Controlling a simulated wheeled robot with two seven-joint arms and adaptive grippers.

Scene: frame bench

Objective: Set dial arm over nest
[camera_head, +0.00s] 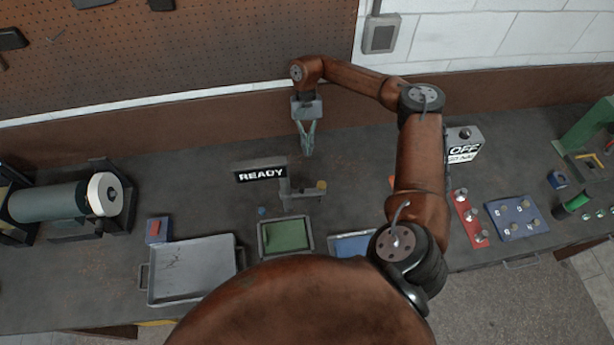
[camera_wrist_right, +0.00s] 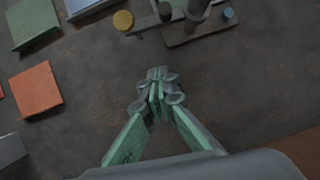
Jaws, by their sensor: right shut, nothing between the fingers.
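A small grey stand (camera_head: 300,200) with a post and a short horizontal arm is on the bench, behind the green tray. A round brass-coloured piece (camera_head: 321,185) is at the arm's end; it also shows in the right wrist view (camera_wrist_right: 123,20). The stand's dark base (camera_wrist_right: 205,32) and a blue knob (camera_wrist_right: 228,12) show at the top of that view. I cannot tell for certain which part is the nest. My right gripper (camera_head: 308,154) points down behind the stand, apart from it. Its fingers (camera_wrist_right: 158,88) are shut and empty. My left gripper is not in view.
A READY sign (camera_head: 260,174) stands beside the stand. A green tray (camera_head: 286,236) and a blue tray (camera_head: 352,243) lie in front, the blue one partly hidden by my arm. An orange block (camera_wrist_right: 36,90) lies nearby. A grey metal tray (camera_head: 192,270) is at left.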

